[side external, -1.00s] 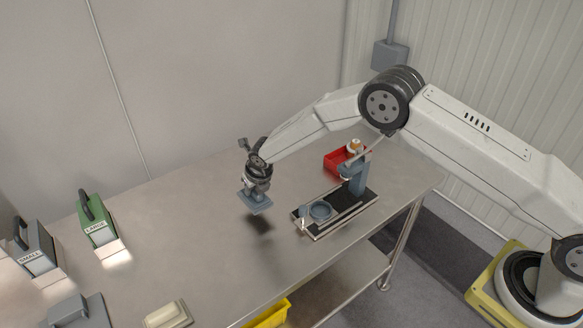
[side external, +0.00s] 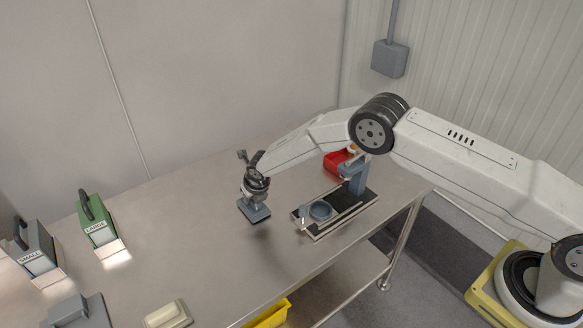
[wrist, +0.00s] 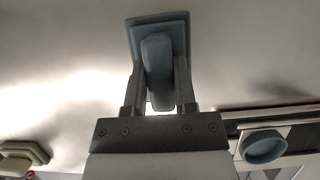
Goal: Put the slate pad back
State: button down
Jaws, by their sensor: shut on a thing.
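The slate pad (side external: 254,213), a blue-grey block with a flat base, hangs from my gripper (side external: 256,199) above the metal table. In the wrist view my gripper (wrist: 158,85) is shut on the pad's upright handle, with a finger on each side. The base of the pad (wrist: 176,22) shows beyond the handle. In the side view the pad is left of the black-topped fixture and apart from it, with a shadow on the table below.
A fixture (side external: 345,207) with a blue ring (side external: 320,210) stands to the right, a red bin (side external: 337,162) behind it. At left are a green LARGE block (side external: 97,226), a grey SMALL block (side external: 36,252), a grey handled piece (side external: 85,313) and a cream pad (side external: 168,315). The table's middle is clear.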

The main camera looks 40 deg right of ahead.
jog(key=shift+f, duration=0.2)
jog(key=shift+c, duration=2)
grip_release()
jog(key=shift+r, duration=0.2)
jog(key=shift+s+r, duration=0.25)
jog(key=shift+r, duration=0.45)
jog(key=v, duration=1)
jog(key=shift+r, duration=0.25)
jog(key=shift+s, duration=0.1)
